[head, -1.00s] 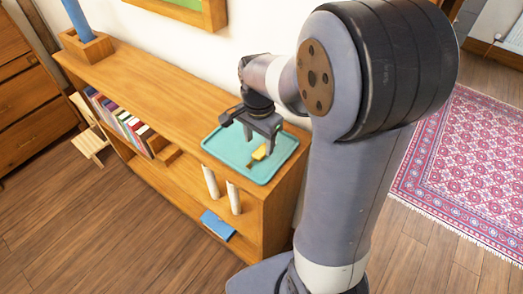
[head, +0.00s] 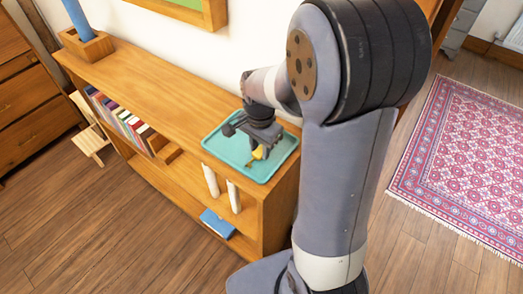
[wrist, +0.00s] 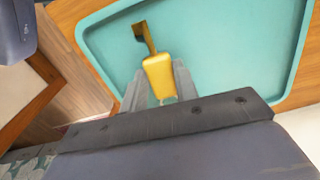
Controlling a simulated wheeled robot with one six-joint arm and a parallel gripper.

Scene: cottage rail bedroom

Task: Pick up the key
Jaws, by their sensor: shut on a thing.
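The key has a yellow head and a dark brown shaft with a bit at its end. In the wrist view the key (wrist: 158,75) lies over the teal tray (wrist: 240,50), its shaft pointing away from my gripper (wrist: 160,92). The two grey fingers are shut on the yellow head, one on each side. In the head view my gripper (head: 257,151) is down at the tray (head: 238,166), and a bit of the yellow key (head: 257,154) shows below it. I cannot tell whether the key still touches the tray.
The tray sits on the right end of a wooden shelf unit (head: 150,88) against the wall. Below are books (head: 120,122), white cylinders (head: 233,196) and a blue item (head: 217,223). A wooden box (head: 87,45) stands at the far left. The shelf top between is clear.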

